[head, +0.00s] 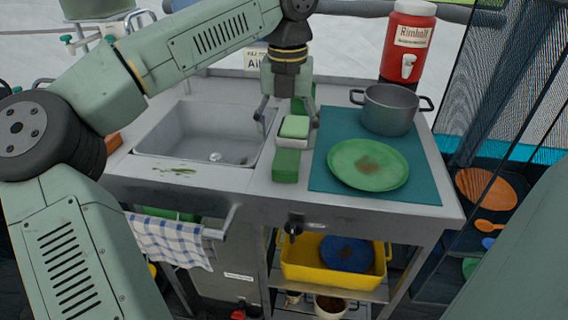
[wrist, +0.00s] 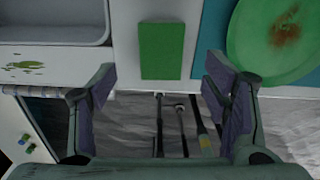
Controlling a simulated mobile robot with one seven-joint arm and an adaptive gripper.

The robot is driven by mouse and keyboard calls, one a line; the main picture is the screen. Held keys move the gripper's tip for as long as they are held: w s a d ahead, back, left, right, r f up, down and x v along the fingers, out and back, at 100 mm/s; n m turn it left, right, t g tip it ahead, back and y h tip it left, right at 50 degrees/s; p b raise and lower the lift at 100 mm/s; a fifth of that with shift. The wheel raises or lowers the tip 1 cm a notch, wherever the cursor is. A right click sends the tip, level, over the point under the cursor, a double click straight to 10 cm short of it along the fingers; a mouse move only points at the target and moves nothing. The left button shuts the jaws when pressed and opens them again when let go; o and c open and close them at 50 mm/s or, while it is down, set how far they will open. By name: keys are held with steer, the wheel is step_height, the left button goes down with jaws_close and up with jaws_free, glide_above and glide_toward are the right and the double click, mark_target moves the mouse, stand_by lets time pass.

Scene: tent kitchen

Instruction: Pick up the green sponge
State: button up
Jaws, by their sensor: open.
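A plain green block (head: 286,165), which looks like a sponge, lies on the counter near its front edge, between sink and mat. It also shows in the wrist view (wrist: 161,51), ahead of my fingers.
The metal sink (head: 190,135) is on the left. On the right are a teal mat (head: 325,155), a green plate (head: 350,153) with a brown stain, a grey pot (head: 389,110) and a red drink dispenser (head: 407,40). A yellow bin (head: 300,272) sits on the shelf below.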

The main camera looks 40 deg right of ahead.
mark_target(287, 160)
steer(key=shift+s+a+f+p, duration=0.15)
steer(key=shift+f+p, duration=0.15)
steer(key=shift+f, duration=1.5)
steer(key=shift+s+f+p, duration=0.1)
steer(key=shift+f+p, duration=0.2)
steer(key=shift+f, duration=1.45)
steer(key=shift+c, duration=0.4)
steer(key=c, duration=0.8)
